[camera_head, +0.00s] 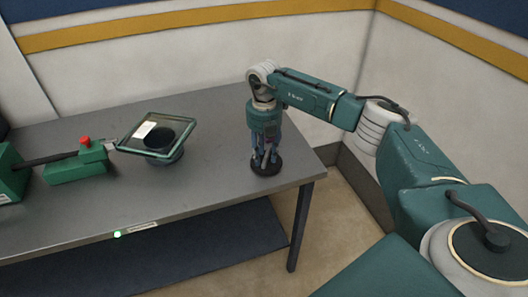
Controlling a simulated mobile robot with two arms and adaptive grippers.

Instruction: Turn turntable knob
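My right gripper (266,160) points straight down at the far right part of the table. Its fingers come down onto a small round black disc (268,169), which looks like the turntable knob. The fingertips hide the disc's middle, so I cannot tell whether they grip a part of it or only stand over it. The fingers look close together, but the gap between them is unclear. My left gripper does not show.
The grey table (215,190) is bare between the disc and a tilted square glass-topped frame (177,127) with a black round part. Left of it stands a green block (76,168) with a red button (85,142). The table's right edge is close to the disc; a wall stands behind.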

